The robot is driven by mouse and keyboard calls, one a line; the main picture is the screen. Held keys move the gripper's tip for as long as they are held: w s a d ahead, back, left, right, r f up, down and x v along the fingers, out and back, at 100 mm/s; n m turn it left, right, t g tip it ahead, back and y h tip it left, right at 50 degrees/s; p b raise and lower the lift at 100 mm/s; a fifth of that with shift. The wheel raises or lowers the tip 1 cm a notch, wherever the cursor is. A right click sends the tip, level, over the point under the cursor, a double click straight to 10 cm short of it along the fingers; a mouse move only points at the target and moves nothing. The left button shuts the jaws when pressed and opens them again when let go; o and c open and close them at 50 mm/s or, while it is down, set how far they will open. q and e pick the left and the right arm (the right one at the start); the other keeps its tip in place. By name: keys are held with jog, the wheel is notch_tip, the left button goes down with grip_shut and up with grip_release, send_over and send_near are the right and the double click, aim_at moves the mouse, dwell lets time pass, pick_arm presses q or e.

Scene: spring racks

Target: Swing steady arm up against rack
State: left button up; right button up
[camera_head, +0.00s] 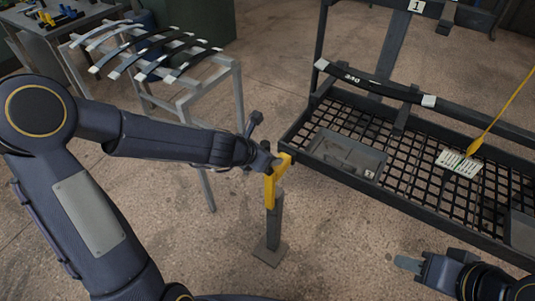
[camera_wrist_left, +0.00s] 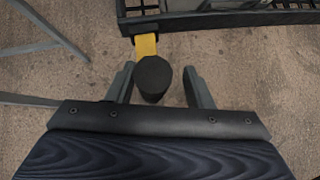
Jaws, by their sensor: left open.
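The yellow steady arm (camera_head: 270,190) shows at the front left corner of the dark spring rack (camera_head: 352,178), above a grey post with a floor plate. In the left wrist view the yellow bar (camera_wrist_left: 146,45) runs from the rack's edge to a dark round knob (camera_wrist_left: 152,77). My left gripper (camera_head: 268,163) is at the yellow piece in the head view. Its fingers (camera_wrist_left: 160,88) are open, one on each side of the knob, with a gap visible on the right. My right gripper (camera_head: 408,263) is at the lower right, away from the arm; its finger gap cannot be made out.
A black leaf spring with white ends (camera_head: 382,87) lies across the rack. A grey tray (camera_head: 345,155) and a white tag (camera_head: 458,163) on a yellow line are at its mesh. A table with several springs (camera_head: 150,50) stands at the back left. Open floor lies between.

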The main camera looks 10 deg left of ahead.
pick_arm(q)
jog(key=p+v, duration=0.3)
jog(key=v, duration=0.4)
jog(key=shift+s+r+p, duration=0.25)
jog(key=shift+p, duration=0.1)
jog(key=shift+a+r, duration=0.1)
jog(key=s+r+m+h+p, duration=0.1)
jog(key=s+r+m+p, duration=0.45)
jog(key=r+m, duration=0.7)
jog(key=s+a+m+g+y, duration=0.1)
jog(key=s+a+m, duration=0.1)
jog(key=s+m, duration=0.5)
jog(key=s+a+r+m+g+y+p, duration=0.1)
jog(key=s+a+m, duration=0.2)
jog(key=s+m, duration=0.5)
jog(key=shift+s+a, duration=0.3)
jog(key=shift+s, duration=0.5)
